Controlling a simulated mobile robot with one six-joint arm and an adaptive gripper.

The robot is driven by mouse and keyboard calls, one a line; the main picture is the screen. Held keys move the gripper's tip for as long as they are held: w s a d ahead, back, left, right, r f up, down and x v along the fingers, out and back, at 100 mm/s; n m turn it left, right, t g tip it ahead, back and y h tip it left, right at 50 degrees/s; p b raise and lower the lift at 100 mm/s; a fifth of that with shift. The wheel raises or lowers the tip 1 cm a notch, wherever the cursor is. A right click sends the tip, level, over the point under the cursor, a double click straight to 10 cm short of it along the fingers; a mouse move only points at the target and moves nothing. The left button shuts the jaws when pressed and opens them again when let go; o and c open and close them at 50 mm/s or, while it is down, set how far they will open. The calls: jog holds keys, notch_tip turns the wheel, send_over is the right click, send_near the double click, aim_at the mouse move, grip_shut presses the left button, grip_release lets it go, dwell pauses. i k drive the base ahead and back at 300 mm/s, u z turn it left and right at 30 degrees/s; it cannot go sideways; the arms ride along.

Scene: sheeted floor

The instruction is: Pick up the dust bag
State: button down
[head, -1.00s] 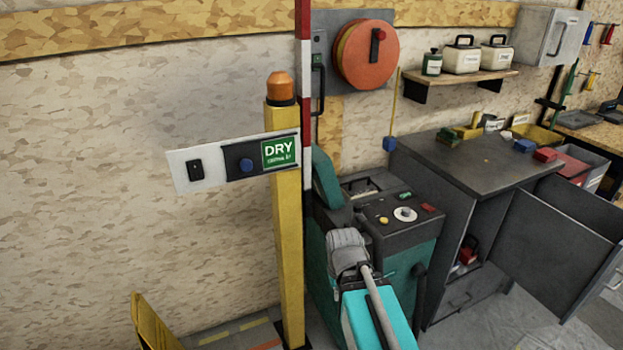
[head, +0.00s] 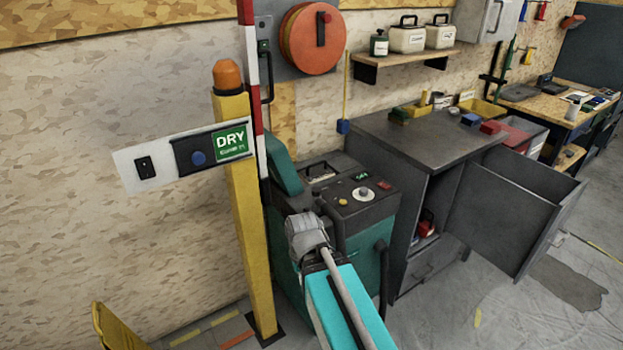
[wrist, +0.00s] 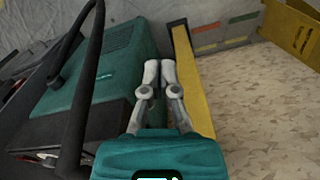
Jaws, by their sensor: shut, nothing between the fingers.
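I cannot make out a dust bag in either view. My gripper (wrist: 159,74) shows in the wrist view with its two grey fingers close together and nothing between them. It is above the floor, between a teal machine (wrist: 112,70) on the left and a yellow post (wrist: 190,75) on the right. In the head view the teal machine (head: 368,240) stands behind my arm, beside the yellow post (head: 250,215). My arm hides part of the machine's front there, and the fingers cannot be made out.
A grey cabinet (head: 440,137) with an open door (head: 510,215) stands right of the machine, with red items inside. A panel marked DRY (head: 231,142) juts across the post. A shelf (head: 405,59) holds several containers.

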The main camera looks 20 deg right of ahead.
aim_at(314, 173)
jog(key=k, duration=1.3)
jog(key=u, duration=0.4)
jog(key=i, duration=1.7)
jog(key=z, duration=0.55)
